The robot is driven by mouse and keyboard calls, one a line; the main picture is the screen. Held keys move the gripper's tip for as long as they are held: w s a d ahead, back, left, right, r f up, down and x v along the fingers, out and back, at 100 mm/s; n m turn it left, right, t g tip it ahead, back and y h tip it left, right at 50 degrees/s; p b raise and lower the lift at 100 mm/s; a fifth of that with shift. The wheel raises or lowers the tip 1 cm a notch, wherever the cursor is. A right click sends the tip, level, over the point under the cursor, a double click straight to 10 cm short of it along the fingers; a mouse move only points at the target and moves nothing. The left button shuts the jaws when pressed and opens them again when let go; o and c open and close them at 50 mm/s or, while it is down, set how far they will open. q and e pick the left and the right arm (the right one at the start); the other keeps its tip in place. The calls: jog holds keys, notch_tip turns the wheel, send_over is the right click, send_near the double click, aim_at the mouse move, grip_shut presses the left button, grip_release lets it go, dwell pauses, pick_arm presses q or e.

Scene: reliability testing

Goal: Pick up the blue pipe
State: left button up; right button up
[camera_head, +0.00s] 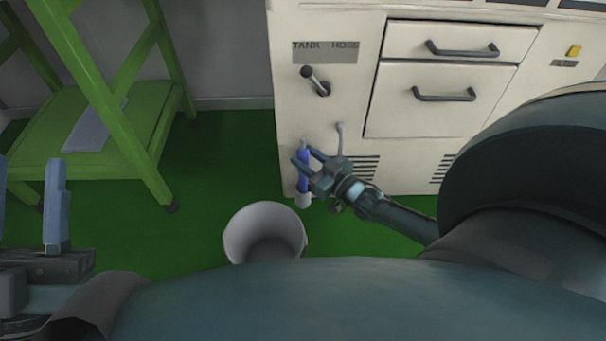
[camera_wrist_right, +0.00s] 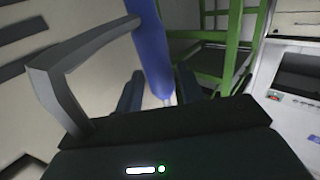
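The blue pipe (camera_head: 303,178) stands upright against the front of the white cabinet, with a pale piece at its lower end. My right gripper (camera_head: 305,156) reaches it from the right in the head view. In the right wrist view the pipe (camera_wrist_right: 151,42) runs down between the two dark fingers (camera_wrist_right: 159,88), with a narrow gap visible on each side. The right gripper is open; whether either finger touches the pipe is unclear. My left gripper (camera_head: 28,195) is open and empty at the left edge, far from the pipe.
A grey handle (camera_head: 340,140) on the cabinet (camera_head: 290,110) is close beside my right gripper; it also shows in the wrist view (camera_wrist_right: 85,50). A lever (camera_head: 316,82) sits above. A white bucket (camera_head: 240,235) stands below on the green floor. A green rack (camera_head: 100,100) is left.

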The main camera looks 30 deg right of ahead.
jog(key=shift+x, duration=0.8)
jog(key=shift+c, duration=0.4)
grip_shut()
